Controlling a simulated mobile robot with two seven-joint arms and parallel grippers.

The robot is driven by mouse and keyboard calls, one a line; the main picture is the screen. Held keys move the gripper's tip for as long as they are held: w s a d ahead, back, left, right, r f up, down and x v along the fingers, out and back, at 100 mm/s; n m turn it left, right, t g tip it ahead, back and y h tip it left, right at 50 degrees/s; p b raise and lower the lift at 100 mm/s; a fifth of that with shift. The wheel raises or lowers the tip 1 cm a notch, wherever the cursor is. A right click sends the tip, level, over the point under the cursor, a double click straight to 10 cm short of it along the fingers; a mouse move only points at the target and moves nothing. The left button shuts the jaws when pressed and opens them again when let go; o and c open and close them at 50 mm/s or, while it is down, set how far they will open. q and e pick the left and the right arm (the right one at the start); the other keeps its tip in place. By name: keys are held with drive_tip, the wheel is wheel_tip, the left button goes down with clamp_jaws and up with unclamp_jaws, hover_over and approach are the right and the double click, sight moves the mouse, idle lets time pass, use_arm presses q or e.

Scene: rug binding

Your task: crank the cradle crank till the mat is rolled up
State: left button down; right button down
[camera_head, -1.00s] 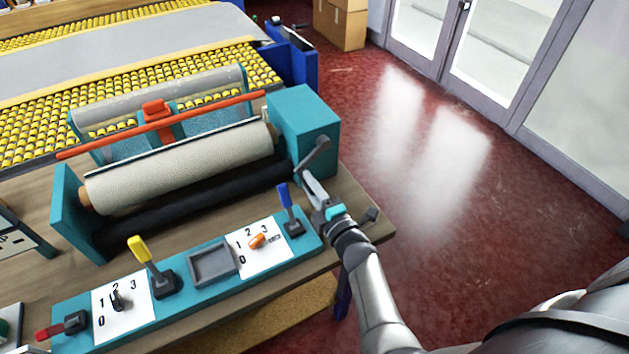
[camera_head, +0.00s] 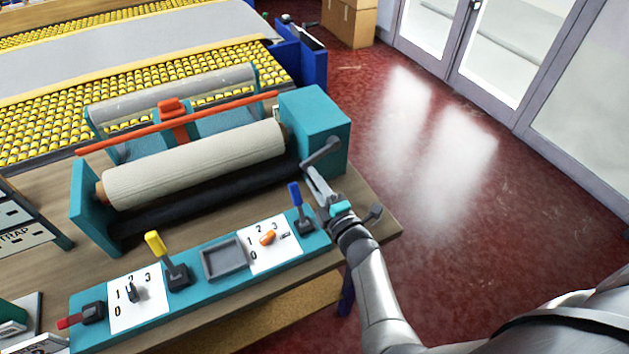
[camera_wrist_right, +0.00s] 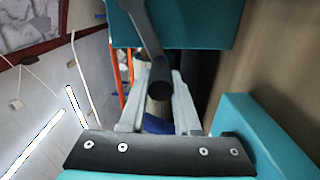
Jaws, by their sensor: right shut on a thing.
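The cradle crank (camera_head: 322,151) is a dark grey arm on the right face of the teal cradle housing (camera_head: 317,115). My right gripper (camera_head: 318,188) is shut on the crank's handle, low in front of the housing. In the right wrist view the round dark handle end (camera_wrist_right: 160,72) sits between the two grey fingers. The mat (camera_head: 195,165) is a cream roll wound on the cradle's roller, with its left core end (camera_head: 101,193) showing. A black roller (camera_head: 195,200) lies below it. My left gripper is not in view.
A teal control panel in front carries a blue lever (camera_head: 296,200), a yellow lever (camera_head: 162,252), a red lever (camera_head: 78,318), numbered dials and a grey tray (camera_head: 223,262). A yellow roller conveyor (camera_head: 40,135) is behind. Red floor (camera_head: 470,215) is open at right.

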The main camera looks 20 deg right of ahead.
drive_tip(key=c, duration=1)
unclamp_jaws()
drive_tip(key=shift+w+d+r, duration=0.2)
drive_tip(key=shift+d+r, duration=0.15)
drive_tip(key=shift+r, duration=0.1)
drive_tip(key=o, duration=0.4)
drive_tip(key=shift+s+f, duration=0.1)
drive_tip(key=shift+f, duration=0.05)
drive_tip(key=shift+a+f, duration=0.1)
drive_tip(key=shift+s, duration=0.2)
drive_tip(key=shift+s+d+p, duration=0.15)
drive_tip(key=shift+s+p, duration=0.15)
drive_tip(key=shift+s, duration=1.5)
drive_tip(key=shift+s+d+p, duration=0.15)
drive_tip(key=shift+s+p, duration=0.15)
drive_tip(key=shift+s, duration=1.45)
